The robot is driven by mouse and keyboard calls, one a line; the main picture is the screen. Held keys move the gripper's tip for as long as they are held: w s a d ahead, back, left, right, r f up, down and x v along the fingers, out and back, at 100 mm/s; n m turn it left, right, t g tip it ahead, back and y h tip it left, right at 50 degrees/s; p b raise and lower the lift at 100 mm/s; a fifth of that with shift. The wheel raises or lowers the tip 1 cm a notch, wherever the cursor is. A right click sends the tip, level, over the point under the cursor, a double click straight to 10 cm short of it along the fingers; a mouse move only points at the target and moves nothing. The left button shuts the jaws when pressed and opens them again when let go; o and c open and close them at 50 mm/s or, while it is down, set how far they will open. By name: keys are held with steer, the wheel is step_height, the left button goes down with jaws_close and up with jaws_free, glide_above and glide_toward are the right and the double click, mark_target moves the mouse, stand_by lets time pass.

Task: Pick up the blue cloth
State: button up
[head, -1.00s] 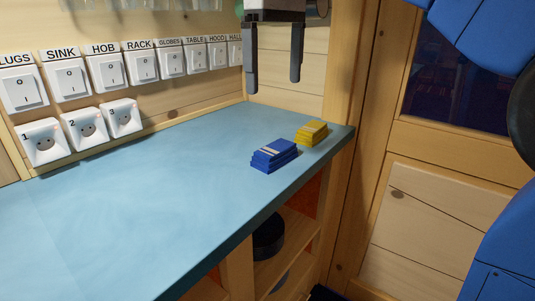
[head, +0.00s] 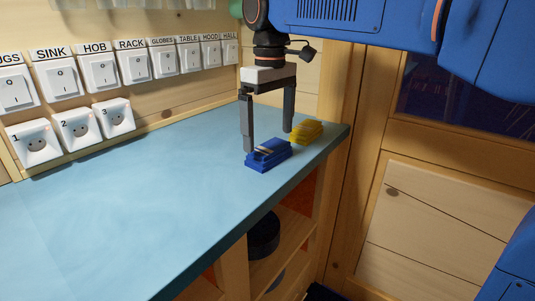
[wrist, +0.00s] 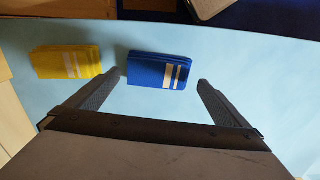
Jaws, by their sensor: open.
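The blue cloth (head: 268,156) is a small folded stack with pale stripes, lying on the blue worktop near its front edge. It also shows in the wrist view (wrist: 148,72), beyond and between my fingertips. My gripper (head: 267,140) is open and empty, pointing down above the cloth. In the wrist view my gripper (wrist: 162,77) has its fingers spread wider than the cloth. In the head view the left fingertip overlaps the cloth's back left edge. I cannot tell whether it touches.
A yellow folded cloth (head: 306,132) lies just behind and right of the blue one, close to the right finger in the head view. The worktop (head: 130,210) is clear to the left. Switches (head: 98,72) and sockets (head: 76,130) line the back wall.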

mark_target(269, 147)
steer(key=shift+f, duration=1.55)
steer(key=c, duration=0.7)
steer(key=shift+r, duration=0.1)
